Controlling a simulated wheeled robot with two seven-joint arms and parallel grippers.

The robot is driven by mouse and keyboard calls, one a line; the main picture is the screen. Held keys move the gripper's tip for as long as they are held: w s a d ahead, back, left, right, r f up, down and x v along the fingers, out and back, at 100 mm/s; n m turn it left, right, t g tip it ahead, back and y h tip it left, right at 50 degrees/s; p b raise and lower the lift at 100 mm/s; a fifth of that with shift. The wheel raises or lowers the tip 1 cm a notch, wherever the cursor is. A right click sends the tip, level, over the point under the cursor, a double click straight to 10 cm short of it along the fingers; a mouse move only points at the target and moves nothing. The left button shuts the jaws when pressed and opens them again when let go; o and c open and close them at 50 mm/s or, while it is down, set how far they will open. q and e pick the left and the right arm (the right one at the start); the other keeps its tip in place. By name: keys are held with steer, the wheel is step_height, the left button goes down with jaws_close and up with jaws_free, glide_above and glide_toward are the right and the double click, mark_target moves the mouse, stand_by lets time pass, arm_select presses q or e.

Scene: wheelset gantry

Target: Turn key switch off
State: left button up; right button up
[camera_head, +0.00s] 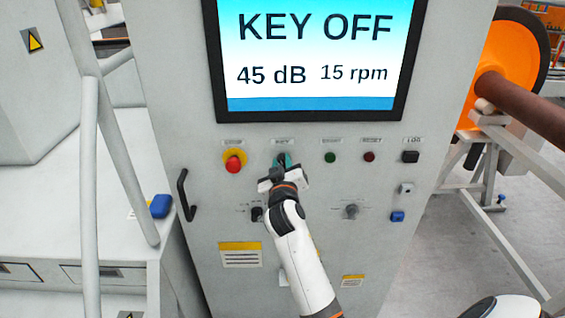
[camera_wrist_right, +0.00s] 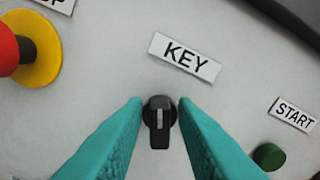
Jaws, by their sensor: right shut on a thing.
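The key switch (camera_wrist_right: 160,122) is a black round knob with a narrow grip and a white mark, under the tilted KEY label (camera_wrist_right: 185,57). In the right wrist view its grip points toward the bottom of the picture. My right gripper (camera_head: 283,163) is at the panel below the KEY label, and its teal fingers are shut on the switch from both sides. In the head view the gripper mostly hides the switch. The screen (camera_head: 312,55) above reads KEY OFF, 45 dB and 15 rpm. My left gripper is not in view.
A red stop button on a yellow ring (camera_head: 234,161) is left of the switch. The green START button (camera_head: 330,157) and dark red RESET button (camera_head: 369,156) are to its right. A black selector (camera_head: 257,214) and a grey knob (camera_head: 351,211) are lower. A black handle (camera_head: 186,195) sticks out at left.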

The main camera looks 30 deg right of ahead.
steer(key=shift+r+n, duration=0.1)
steer(key=shift+n, duration=0.4)
steer(key=o, duration=0.7)
steer(key=shift+w+d, duration=0.1)
steer(key=shift+w, duration=0.05)
steer(key=b+v, duration=0.3)
steer(key=v, duration=0.9)
steer(key=shift+f, duration=0.25)
